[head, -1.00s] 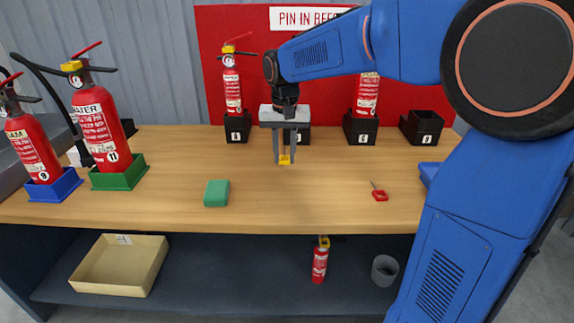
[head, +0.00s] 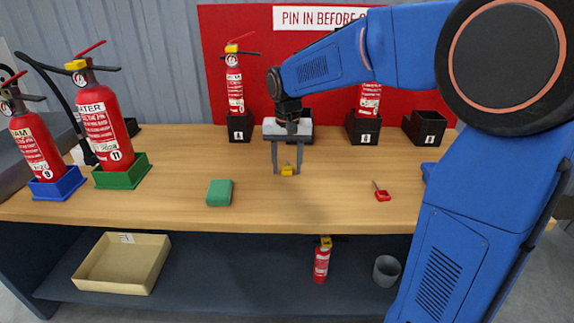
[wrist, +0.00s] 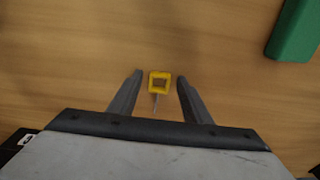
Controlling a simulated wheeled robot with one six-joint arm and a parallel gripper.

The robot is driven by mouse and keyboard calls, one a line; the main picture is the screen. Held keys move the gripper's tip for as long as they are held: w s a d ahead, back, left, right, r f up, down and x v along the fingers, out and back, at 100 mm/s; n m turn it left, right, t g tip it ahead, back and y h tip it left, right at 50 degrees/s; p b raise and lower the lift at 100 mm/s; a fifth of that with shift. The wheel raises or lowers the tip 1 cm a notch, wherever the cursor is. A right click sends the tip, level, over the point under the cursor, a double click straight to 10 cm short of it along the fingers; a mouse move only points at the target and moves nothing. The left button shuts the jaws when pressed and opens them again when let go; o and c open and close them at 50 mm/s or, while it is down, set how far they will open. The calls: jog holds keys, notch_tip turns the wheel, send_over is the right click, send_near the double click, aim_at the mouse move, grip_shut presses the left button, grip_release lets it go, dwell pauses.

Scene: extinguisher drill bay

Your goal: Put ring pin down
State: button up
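A yellow ring pin (head: 288,170) rests on the wooden bench top; it also shows in the wrist view (wrist: 160,85), with its metal shank pointing toward my gripper's palm. My gripper (head: 289,172) is open around it. In the wrist view my gripper (wrist: 158,83) has a clear gap between each finger and the yellow ring. A second, red ring pin (head: 382,195) lies on the bench to the right.
A green block (head: 219,192) lies left of my gripper. Extinguishers stand in a green holder (head: 122,175) and a blue holder (head: 57,187) at left. Black holders (head: 425,127) line the back. A beige tray (head: 122,262) sits on the lower shelf. The bench front is clear.

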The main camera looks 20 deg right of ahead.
notch_tip(320, 180, up, 12)
jog(key=s, duration=0.1)
jog(key=shift+r, duration=0.15)
dwell(0.4)
jog(key=s+d+f+n+t, duration=0.1)
jog(key=s+f, duration=0.3)
jog(key=s, duration=0.5)
jog(key=s+d+f+n+t, duration=0.1)
jog(key=s+d+f, duration=0.3)
jog(key=s, duration=0.6)
jog(key=s+d+f+n+t, duration=0.1)
jog(key=s+d+f, duration=0.1)
jog(key=s+f, duration=0.4)
jog(key=shift+s+d+n+t, duration=0.2)
jog(key=shift+s+n+t, duration=0.15)
jog(key=shift+s, duration=1.85)
jog(key=shift+r, duration=0.1)
